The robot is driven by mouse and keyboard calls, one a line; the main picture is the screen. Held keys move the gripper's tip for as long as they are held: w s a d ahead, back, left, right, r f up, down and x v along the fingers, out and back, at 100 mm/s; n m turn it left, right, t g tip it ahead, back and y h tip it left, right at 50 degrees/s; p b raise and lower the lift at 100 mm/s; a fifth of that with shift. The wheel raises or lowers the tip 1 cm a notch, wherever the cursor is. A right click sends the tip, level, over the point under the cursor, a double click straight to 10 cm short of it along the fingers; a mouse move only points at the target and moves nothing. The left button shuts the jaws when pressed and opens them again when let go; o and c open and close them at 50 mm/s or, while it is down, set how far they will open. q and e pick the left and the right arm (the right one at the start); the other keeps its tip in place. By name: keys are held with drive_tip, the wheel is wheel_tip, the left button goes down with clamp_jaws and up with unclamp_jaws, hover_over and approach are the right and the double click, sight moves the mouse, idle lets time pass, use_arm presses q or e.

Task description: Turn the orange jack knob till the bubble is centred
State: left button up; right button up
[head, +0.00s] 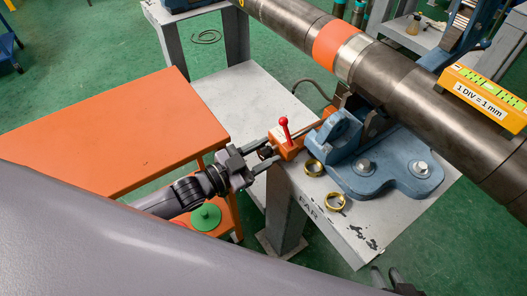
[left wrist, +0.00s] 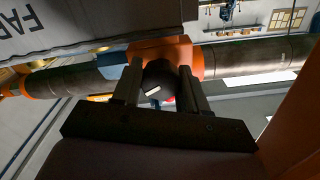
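The orange jack block (head: 287,147) with a red-tipped lever (head: 284,124) sits at the near edge of the grey bench, beside the blue vise. Its knob (head: 265,152) faces my left gripper and looks dark, with a pale mark on its face in the left wrist view (left wrist: 158,82). My left gripper (head: 268,151) has one finger on each side of the knob, apparently touching it. The orange level (head: 485,90), marked 1 DIV = 1 mm, lies on the pipe at right; its green vials are too small to read. My right gripper (head: 388,276) is empty at the bottom edge, fingertips apart.
The blue vise (head: 385,165) carries the dark pipe (head: 395,82), which has an orange band. An orange table (head: 110,130) stands to the left. Green floor shows between.

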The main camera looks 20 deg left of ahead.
use_arm(q)
drive_tip(key=shift+r, duration=0.1)
drive_tip(key=shift+d+r+m+p, duration=0.1)
drive_tip(key=shift+m+p, duration=0.2)
drive_tip(key=shift+m, duration=2.3)
drive_tip(key=shift+s, duration=0.1)
drive_tip(key=o, duration=1)
drive_tip(key=shift+o, duration=0.2)
drive_tip(key=shift+f, duration=0.2)
